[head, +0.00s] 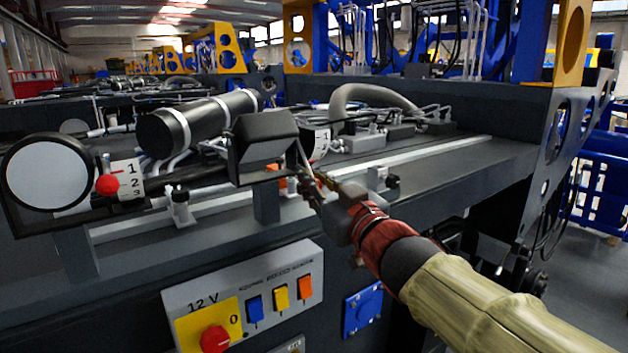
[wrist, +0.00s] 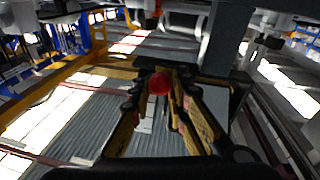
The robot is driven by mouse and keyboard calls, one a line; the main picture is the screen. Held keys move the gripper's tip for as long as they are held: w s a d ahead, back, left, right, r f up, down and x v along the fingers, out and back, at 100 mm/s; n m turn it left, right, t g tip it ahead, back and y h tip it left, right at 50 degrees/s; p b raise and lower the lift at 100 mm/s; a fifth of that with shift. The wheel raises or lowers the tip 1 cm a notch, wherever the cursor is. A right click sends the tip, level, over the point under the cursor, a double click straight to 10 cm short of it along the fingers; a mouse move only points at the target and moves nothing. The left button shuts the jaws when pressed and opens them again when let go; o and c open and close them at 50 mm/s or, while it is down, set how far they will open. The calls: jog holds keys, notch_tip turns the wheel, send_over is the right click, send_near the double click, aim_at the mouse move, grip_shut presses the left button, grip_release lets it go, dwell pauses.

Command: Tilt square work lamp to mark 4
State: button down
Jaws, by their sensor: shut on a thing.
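The square work lamp (head: 262,145) is a dark box on a short post at the front edge of the chassis deck, its pale face tilted downward. Its white number plate (head: 318,143) stands at its right side; a 1 shows at the top and the lower part is hidden behind my gripper. My gripper (head: 312,186) reaches in from the right, close beside the lamp. In the wrist view the fingers close around a red knob (wrist: 159,83), which is hidden in the head view. The lamp's pointer against the marks cannot be read.
A round lamp (head: 48,172) with its own red knob (head: 107,185) and number plate (head: 130,181) stands at the left. A black cylinder (head: 200,122) and a grey hose (head: 372,97) lie behind. A 12 V switch panel (head: 245,300) is on the front below.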

jog(key=c, duration=1.9)
grip_release()
jog(key=shift+w+a+f, duration=0.15)
jog(key=shift+f, duration=0.05)
jog(key=shift+o, duration=0.4)
jog(key=shift+s, duration=0.2)
jog(key=v, duration=1.2)
jog(key=shift+w, duration=0.1)
